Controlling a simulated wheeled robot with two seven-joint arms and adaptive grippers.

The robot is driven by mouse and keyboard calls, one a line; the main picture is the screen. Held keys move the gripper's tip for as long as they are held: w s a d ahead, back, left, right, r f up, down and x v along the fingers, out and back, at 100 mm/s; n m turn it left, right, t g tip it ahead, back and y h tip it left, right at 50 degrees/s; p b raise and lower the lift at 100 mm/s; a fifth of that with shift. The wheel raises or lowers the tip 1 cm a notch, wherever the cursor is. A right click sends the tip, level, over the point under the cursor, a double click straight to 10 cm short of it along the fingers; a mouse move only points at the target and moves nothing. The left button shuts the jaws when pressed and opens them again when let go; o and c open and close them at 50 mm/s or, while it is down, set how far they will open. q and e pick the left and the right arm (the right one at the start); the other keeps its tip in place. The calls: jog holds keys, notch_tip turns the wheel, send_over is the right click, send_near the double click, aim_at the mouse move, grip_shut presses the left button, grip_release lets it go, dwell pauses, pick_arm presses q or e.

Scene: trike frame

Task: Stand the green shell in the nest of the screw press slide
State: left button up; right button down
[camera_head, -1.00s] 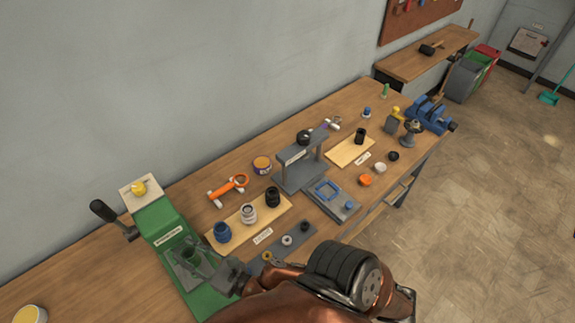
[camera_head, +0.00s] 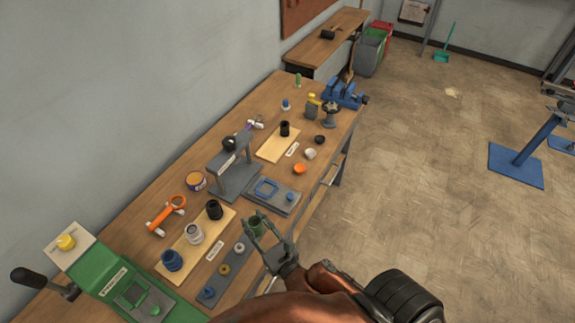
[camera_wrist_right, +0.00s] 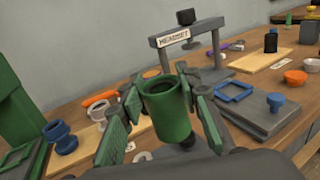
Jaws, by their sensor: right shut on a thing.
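The green shell (camera_head: 257,226) is an open-topped cylinder. My right gripper (camera_head: 262,232) is shut on it and holds it nearly upright near the bench's front edge. In the right wrist view the shell (camera_wrist_right: 168,108) sits between the two green-padded fingers. The screw press (camera_head: 237,166) is a grey arch with a black knob on top; it stands behind the shell. Its grey slide (camera_head: 289,202) reaches out to the front right, with a blue square frame (camera_head: 266,188) as nest and a blue knob. The frame looks empty. My left gripper is not in view.
A green lever machine (camera_head: 108,281) stands at the lower left. A wooden board (camera_head: 191,247) and a grey strip (camera_head: 222,274) with small parts lie left of the shell. An orange cap (camera_head: 299,169) lies beyond the slide.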

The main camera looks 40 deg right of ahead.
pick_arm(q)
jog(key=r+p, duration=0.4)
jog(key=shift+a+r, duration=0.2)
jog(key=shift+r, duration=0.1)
pick_arm(e)
jog(key=w+d+m+g+h, duration=0.2)
jog(key=w+d+m+h, duration=0.3)
jog(key=w+d, duration=1)
jog(key=w+h, duration=0.2)
jog(key=h, duration=0.1)
jog(key=shift+d+m, duration=0.3)
jog(key=shift+d, duration=0.05)
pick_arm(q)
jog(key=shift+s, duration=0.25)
pick_arm(e)
jog(key=shift+f+b, duration=1.65)
jog(key=shift+f, duration=1.3)
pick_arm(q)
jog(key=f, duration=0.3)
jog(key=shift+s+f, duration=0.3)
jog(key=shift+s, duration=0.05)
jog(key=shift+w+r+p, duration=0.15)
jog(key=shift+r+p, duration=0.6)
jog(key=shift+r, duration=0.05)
